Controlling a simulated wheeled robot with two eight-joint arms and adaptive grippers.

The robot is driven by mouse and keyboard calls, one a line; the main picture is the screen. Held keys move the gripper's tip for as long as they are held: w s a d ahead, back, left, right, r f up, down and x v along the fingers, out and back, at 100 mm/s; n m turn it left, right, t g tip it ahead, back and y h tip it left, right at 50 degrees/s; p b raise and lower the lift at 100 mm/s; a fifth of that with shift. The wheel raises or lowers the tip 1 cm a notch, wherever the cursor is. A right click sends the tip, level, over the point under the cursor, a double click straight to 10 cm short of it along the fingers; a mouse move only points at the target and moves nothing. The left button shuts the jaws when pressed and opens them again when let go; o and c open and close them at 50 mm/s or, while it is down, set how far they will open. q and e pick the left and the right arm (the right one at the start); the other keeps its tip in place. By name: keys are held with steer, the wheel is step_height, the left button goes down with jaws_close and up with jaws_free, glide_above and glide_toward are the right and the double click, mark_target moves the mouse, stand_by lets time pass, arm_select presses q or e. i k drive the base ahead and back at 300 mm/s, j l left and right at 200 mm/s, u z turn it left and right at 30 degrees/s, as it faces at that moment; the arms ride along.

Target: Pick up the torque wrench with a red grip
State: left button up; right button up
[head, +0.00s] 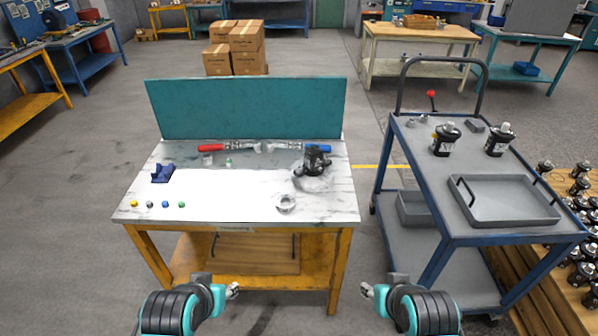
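The torque wrench with a red grip (211,148) lies at the back of the workbench, below the teal back panel, with its grip to the left and its metal shaft to the right. A second wrench with a blue grip (317,148) lies to its right, its metal head close to the first one's head. My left gripper (233,290) is in front of the bench, low and well apart from the wrenches. My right gripper (367,290) is also in front of the bench, to the right. Both look empty; their fingers are too small to judge.
On the workbench (240,212) stand a black motor (315,161), a metal ring (286,203), a blue holder (162,173) and several small coloured pieces. A blue cart (425,200) with a grey tray (505,213) stands at the right. The bench's front middle is clear.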

mark_target(257, 145)
steer(key=i+j+z, duration=0.45)
steer(key=i+j, duration=0.5)
steer(key=i, duration=0.05)
